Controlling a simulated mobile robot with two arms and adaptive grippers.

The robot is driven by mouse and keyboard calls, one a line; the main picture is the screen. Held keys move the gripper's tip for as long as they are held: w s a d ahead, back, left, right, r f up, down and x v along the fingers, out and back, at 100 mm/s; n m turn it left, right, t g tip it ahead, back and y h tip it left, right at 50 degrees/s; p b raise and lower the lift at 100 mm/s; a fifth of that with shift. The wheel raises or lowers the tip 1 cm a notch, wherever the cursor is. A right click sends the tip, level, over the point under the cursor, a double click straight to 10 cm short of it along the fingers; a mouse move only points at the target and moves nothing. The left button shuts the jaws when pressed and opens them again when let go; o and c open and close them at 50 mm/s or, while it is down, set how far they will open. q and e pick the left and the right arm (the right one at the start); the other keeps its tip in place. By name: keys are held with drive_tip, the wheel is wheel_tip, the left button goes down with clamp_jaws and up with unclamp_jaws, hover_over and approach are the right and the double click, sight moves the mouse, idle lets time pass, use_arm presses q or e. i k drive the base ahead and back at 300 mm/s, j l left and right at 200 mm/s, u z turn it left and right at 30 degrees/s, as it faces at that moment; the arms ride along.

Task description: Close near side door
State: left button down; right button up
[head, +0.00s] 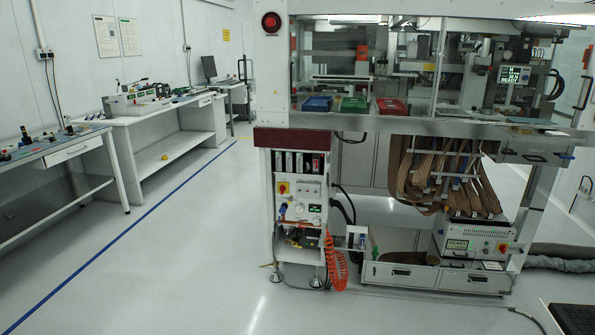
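The test handler (400,128) stands right of centre, with a glazed upper section and a lower cabinet. At the right edge, a pale panel with a dark handle (586,58) shows high up, and another with a handle (585,185) shows lower down. These stand out from the machine's right side and look like open doors, partly cut off. I cannot tell which one is the near side door. Neither gripper is in view.
Red, green and blue trays sit behind the glass, the green tray (353,105) in the middle. An orange coiled hose (333,262) hangs at the lower cabinet. Grey ducts (565,255) lie on the floor at right. Workbenches (170,115) line the left wall; the floor (175,255) between is clear.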

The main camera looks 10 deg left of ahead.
sight(247, 32)
drive_tip(key=i+j+u, duration=0.1)
drive_tip(key=i+u, duration=0.4)
drive_tip(key=i, duration=1.35)
